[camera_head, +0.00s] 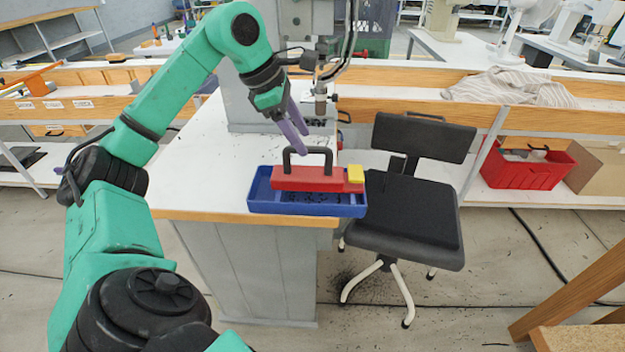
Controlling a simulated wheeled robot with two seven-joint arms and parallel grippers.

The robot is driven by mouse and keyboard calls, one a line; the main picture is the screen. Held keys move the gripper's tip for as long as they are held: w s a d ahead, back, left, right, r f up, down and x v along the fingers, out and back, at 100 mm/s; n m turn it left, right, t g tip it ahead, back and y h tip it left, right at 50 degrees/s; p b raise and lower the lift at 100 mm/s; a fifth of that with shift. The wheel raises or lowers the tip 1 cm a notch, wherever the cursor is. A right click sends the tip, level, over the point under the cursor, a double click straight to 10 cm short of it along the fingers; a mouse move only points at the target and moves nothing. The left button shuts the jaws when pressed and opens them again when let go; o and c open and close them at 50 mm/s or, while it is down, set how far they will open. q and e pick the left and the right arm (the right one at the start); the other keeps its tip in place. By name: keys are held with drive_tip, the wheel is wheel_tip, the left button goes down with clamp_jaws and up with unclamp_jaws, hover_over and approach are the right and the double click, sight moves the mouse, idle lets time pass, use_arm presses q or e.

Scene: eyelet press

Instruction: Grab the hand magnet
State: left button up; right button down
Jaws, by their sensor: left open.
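The hand magnet (318,180) is a red bar with a black arched handle (307,151) and a yellow block at its right end. It lies in or across a blue tray (300,208) at the front edge of the white table. Dark small bits show in the tray below the magnet. My left gripper (299,143) comes down from the upper left, its purple fingers pointing at the handle. It is open, just above or behind the handle; I cannot tell whether it touches. Nothing shows between the fingers. My right gripper is not in view.
The eyelet press (320,95) stands on the table (205,165) behind the tray. A black chair (408,210) is close on the table's right. The tabletop left of the tray is clear. A red crate (525,172) sits on a shelf at right.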

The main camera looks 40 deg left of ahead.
sight(312, 149)
use_arm(q)
drive_tip(key=x, duration=0.4)
drive_tip(key=shift+w+d, duration=0.1)
drive_tip(key=shift+d, duration=0.25)
drive_tip(key=shift+w+f, duration=0.25)
drive_tip(key=shift+f, duration=0.15)
drive_tip(key=shift+s+r, duration=0.1)
clamp_jaws()
idle(0.5)
